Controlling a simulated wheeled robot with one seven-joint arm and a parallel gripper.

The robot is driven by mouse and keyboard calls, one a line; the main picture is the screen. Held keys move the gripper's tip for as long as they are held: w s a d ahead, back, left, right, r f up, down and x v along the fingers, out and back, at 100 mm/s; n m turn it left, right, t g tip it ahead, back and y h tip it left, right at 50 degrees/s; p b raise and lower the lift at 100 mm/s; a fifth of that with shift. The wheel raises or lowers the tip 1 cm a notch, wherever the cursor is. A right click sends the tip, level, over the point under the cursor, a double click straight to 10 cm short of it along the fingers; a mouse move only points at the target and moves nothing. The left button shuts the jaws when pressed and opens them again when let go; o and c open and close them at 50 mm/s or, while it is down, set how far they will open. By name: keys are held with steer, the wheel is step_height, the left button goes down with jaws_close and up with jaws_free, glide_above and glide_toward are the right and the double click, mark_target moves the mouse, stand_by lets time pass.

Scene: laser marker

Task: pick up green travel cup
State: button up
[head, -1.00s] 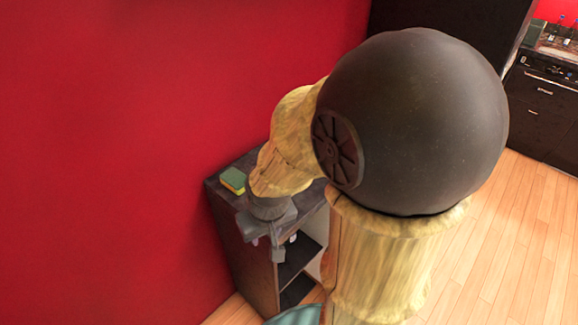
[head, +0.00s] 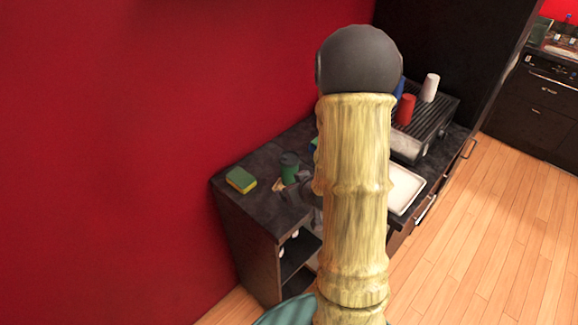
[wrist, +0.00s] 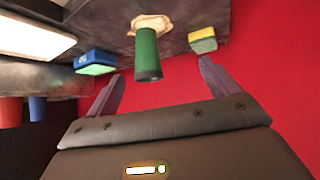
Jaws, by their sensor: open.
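The green travel cup (head: 289,166) stands on the dark countertop (head: 268,208), left of my arm in the head view. It has a dark lid and a pale tan patch shows at its base. In the wrist view the green travel cup (wrist: 147,55) appears upside down, between and beyond the two fingers. My gripper (wrist: 158,75) is open with nothing between its fingers. In the head view the gripper is mostly hidden, with a grey part showing beside the cup.
A yellow-green sponge (head: 241,180) lies left of the cup. A blue-green block (wrist: 95,61) lies on the cup's other side. A white tray (head: 404,189) and a machine (head: 436,118) with red, white and blue cups are to the right. A red wall is on the left.

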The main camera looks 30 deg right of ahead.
mark_target(295, 163)
steer(key=d+t, duration=0.1)
steer(key=d+r+t+p, duration=0.1)
steer(key=d, duration=0.1)
steer(key=d+t+p, duration=0.1)
steer(key=t, duration=0.1)
steer(key=shift+d+r+m, duration=0.3)
steer(key=shift+d+m, duration=0.1)
steer(key=p+x, duration=0.4)
steer(key=x, duration=0.8)
steer(key=shift+w+a, duration=0.2)
